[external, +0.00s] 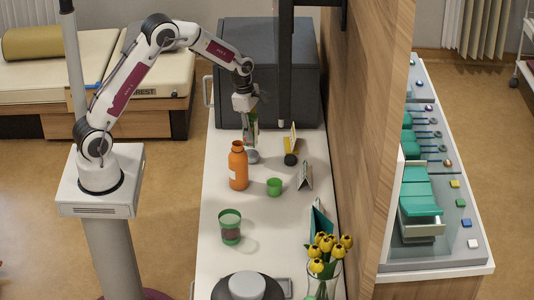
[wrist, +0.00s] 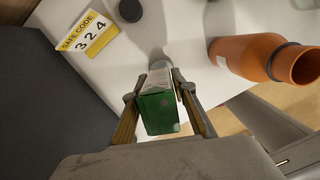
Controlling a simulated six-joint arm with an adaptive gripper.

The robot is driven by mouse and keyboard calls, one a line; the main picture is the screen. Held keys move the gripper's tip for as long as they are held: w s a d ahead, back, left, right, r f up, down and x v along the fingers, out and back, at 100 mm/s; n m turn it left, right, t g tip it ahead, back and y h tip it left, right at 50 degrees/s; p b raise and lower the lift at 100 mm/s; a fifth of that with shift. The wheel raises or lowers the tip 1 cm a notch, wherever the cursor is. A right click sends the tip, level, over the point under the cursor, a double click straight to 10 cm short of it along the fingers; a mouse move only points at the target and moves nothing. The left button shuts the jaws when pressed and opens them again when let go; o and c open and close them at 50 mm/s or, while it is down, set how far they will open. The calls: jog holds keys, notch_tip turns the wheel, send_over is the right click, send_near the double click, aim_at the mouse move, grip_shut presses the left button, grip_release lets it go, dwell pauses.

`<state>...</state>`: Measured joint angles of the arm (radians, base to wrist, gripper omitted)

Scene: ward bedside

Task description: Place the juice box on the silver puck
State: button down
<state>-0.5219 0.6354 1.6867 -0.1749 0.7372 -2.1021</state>
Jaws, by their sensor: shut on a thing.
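The juice box (external: 252,132) is green and white and hangs upright in my gripper (external: 248,117), above the far part of the white table. In the wrist view, my gripper (wrist: 158,93) has one finger on each side of the juice box (wrist: 160,112). The silver puck (external: 252,157) lies on the table just below the box's lower end. I cannot tell whether they touch. In the wrist view the puck (wrist: 158,58) is mostly hidden behind the box.
An orange bottle (external: 238,170) stands close at the near left of the puck. A yellow safe-code card (external: 291,141) and a black disc (external: 290,159) are to its right. A green cup (external: 274,187) stands nearer. A large grey cabinet (external: 270,75) is behind, a wooden partition (external: 365,130) at right.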

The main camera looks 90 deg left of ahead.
aim_at(253, 118)
jog(key=shift+f, duration=0.2)
jog(key=shift+f, duration=1.75)
jog(key=shift+f, duration=0.1)
jog(key=c, duration=1.6)
grip_release()
jog(key=shift+c, duration=0.2)
jog(key=r, duration=0.3)
jog(key=s+r, duration=0.1)
jog(key=r, duration=0.6)
jog(key=shift+s+a+r, duration=0.2)
jog(key=shift+a+r, duration=0.15)
jog(key=shift+r, duration=0.05)
jog(key=shift+s+r, duration=0.1)
jog(key=shift+r, duration=0.55)
